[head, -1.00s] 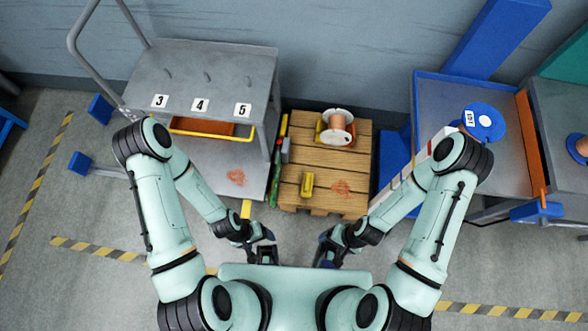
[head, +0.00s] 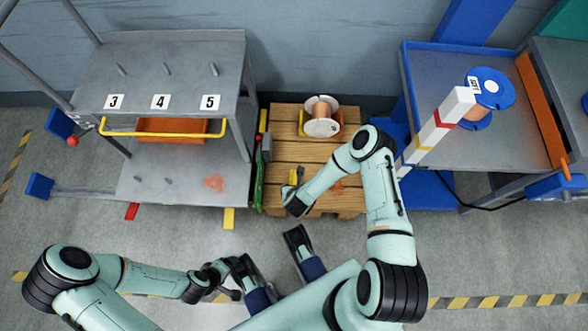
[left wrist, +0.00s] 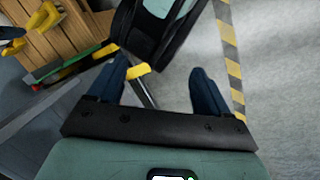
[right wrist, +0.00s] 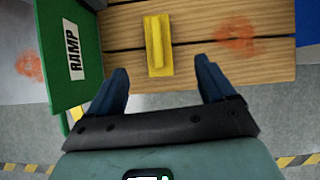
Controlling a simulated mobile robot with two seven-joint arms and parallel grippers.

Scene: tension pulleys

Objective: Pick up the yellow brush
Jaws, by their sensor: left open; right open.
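The yellow brush (right wrist: 157,45) lies on the wooden pallet (right wrist: 196,28) near its front edge. In the right wrist view it sits ahead of my right gripper (right wrist: 161,66), in line with the gap between the fingers. The right gripper is open and empty, and I cannot tell its height above the brush. In the head view my right forearm and wrist cover much of the brush (head: 294,177). My left gripper (left wrist: 159,66) is open and empty, low in the head view, away from the pallet.
A green RAMP board (right wrist: 72,55) stands close left of the brush. A copper spool (head: 322,114) stands at the pallet's back. A grey cart (head: 180,75) is on the left, and a blue-edged table (head: 440,90) with a striped post on the right. Open floor lies in front.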

